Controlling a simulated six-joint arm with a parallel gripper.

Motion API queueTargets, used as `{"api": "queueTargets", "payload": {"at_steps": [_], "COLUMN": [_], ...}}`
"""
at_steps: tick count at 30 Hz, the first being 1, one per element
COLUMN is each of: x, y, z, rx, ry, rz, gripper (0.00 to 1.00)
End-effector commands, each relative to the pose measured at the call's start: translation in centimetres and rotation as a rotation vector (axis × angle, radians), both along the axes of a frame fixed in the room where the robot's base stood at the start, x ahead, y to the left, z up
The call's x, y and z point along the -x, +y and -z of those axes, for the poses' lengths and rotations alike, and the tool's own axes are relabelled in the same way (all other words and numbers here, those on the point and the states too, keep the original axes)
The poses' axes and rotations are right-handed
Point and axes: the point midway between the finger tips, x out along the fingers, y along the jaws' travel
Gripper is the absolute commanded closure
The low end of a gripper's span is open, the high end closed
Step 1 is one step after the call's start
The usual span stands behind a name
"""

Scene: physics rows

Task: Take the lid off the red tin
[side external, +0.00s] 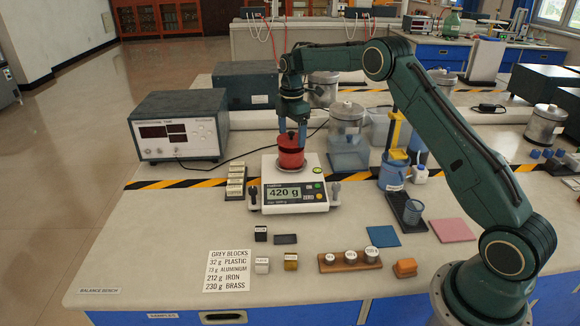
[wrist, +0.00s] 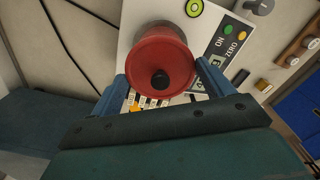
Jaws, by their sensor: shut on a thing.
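The red tin (side external: 291,160) stands upright on the pan of a white balance that reads 420 g. Its red lid (wrist: 178,62) has a dark round knob (wrist: 160,80) in the middle of its top. My gripper (side external: 292,137) reaches down from above, its blue fingers on opposite sides of the lid. In the wrist view, the gripper (wrist: 162,76) is shut on the lid, with one finger left and one right of it. The lid is on the tin; I cannot make out a gap between them. The tin's inside is hidden.
The balance (side external: 295,190) has its display facing front. A clear container (side external: 348,150) stands close behind on the right, and a grey instrument box (side external: 180,125) at left. Small labelled blocks (side external: 262,265) lie in front.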

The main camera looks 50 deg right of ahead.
Motion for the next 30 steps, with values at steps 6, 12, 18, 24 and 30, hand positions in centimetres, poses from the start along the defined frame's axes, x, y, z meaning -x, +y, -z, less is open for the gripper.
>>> {"api": "queueTargets", "payload": {"at_steps": [6,12,18,24,30], "x": [-0.1,-0.1,-0.1,0.0,-0.2], "y": [0.0,0.0,0.0,0.0,0.0], "z": [-4.1,-8.7,-12.1,-14.7,-15.8], "rx": [0.001,0.002,0.001,0.001,0.001], "ry": [-0.005,-0.006,-0.004,-0.003,-0.002], "rz": [0.0,0.0,0.0,0.0,0.0], "gripper": [0.42,0.42,0.42,0.42,0.42]}}
